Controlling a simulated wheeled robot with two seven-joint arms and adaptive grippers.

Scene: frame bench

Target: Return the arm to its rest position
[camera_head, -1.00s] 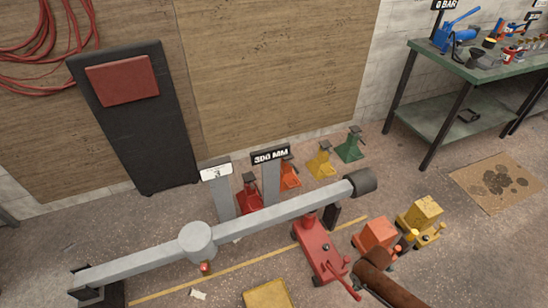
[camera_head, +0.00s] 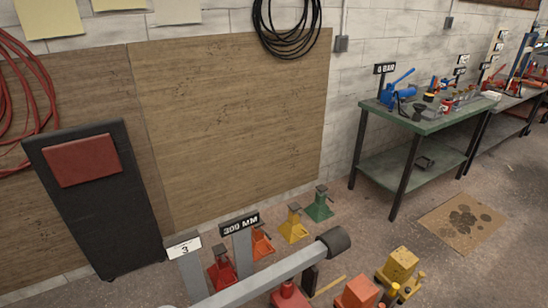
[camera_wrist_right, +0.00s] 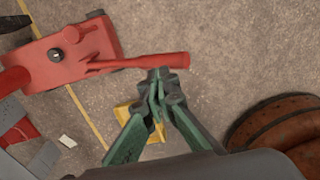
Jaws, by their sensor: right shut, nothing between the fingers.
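My right gripper (camera_wrist_right: 160,82) shows in the right wrist view, with green fingers shut and nothing between them. It hangs above the floor, with the red handle (camera_wrist_right: 140,62) of a red floor jack (camera_wrist_right: 70,52) beyond its tips in the picture. I cannot tell the gap to the handle. A yellow object (camera_wrist_right: 154,134) is partly hidden behind the fingers. Neither gripper is in the head view. My left gripper is not in view.
In the head view, a grey beam (camera_head: 268,276) crosses the lower middle. Behind it stand red, orange, yellow (camera_head: 293,226) and green (camera_head: 319,206) jack stands. Orange (camera_head: 358,292) and yellow (camera_head: 400,266) jacks are at its right. A green-topped bench (camera_head: 425,122) stands at the right wall.

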